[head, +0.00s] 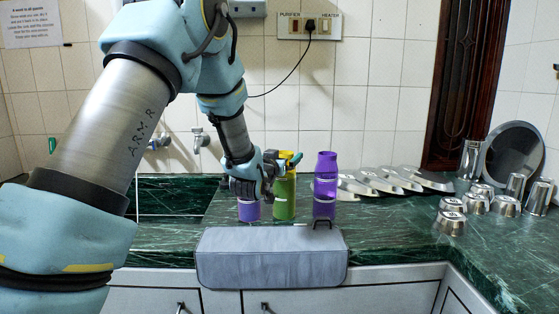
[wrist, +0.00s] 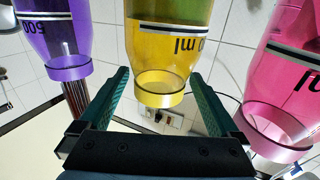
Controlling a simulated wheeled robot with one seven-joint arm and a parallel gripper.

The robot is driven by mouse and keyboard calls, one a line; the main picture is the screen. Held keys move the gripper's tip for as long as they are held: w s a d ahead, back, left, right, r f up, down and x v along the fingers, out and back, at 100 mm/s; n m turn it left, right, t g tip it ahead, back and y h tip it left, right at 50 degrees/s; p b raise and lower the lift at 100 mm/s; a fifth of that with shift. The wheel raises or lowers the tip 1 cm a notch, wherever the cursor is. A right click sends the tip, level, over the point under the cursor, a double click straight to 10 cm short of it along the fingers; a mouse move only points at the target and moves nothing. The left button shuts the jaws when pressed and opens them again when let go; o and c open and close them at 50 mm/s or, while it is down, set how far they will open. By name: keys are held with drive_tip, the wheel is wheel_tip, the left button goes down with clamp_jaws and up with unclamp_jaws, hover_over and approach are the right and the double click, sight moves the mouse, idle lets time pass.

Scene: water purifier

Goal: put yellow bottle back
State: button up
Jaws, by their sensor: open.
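The yellow bottle (head: 287,198) stands upright on the green marble counter, looking yellow-green in the head view. In the wrist view, which is upside down, the yellow bottle (wrist: 160,60) is in the middle, its narrow end between the two green fingers. My gripper (wrist: 160,78) is open, one finger on each side of the bottle with gaps showing. In the head view my gripper (head: 262,180) is at the bottle's left and hides part of it.
A purple bottle (head: 325,185) stands to the right. Another violet-looking bottle (head: 249,211) is partly hidden under my gripper; a pink bottle (wrist: 285,85) shows in the wrist view. A grey case (head: 271,257) lies in front. Steel cups (head: 450,222) stand at right.

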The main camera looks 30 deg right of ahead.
drive_tip(key=b+v, duration=0.3)
drive_tip(key=v, duration=0.9)
drive_tip(key=a+f+n+g+y, duration=0.1)
drive_tip(key=a+f+y, duration=0.2)
drive_tip(key=a, duration=0.4)
drive_tip(key=w+a+f+n+g+y, duration=0.1)
drive_tip(key=a+f+n+y, duration=0.1)
drive_tip(key=a, duration=0.5)
drive_tip(key=w+a+f+n+g+y, duration=0.1)
drive_tip(key=a+f+y, duration=0.3)
drive_tip(key=a, duration=0.3)
drive_tip(key=shift+w+a+f+n+g+y, duration=0.1)
drive_tip(key=shift+a+f+n+g+y, duration=0.1)
drive_tip(key=shift+f, duration=0.25)
drive_tip(key=shift+a+f+n+g+y, duration=0.1)
drive_tip(key=shift+f+n, duration=0.1)
drive_tip(key=shift+f, duration=0.2)
drive_tip(key=s+a+f+n+g+y, duration=0.3)
drive_tip(key=s+a+g, duration=0.4)
drive_tip(key=s+a, duration=0.6)
drive_tip(key=shift+s+a+f, duration=0.4)
drive_tip(key=shift+a+f, duration=0.05)
drive_tip(key=shift+a, duration=0.25)
wheel_tip(320, 180, up, 7)
drive_tip(key=p, duration=0.7)
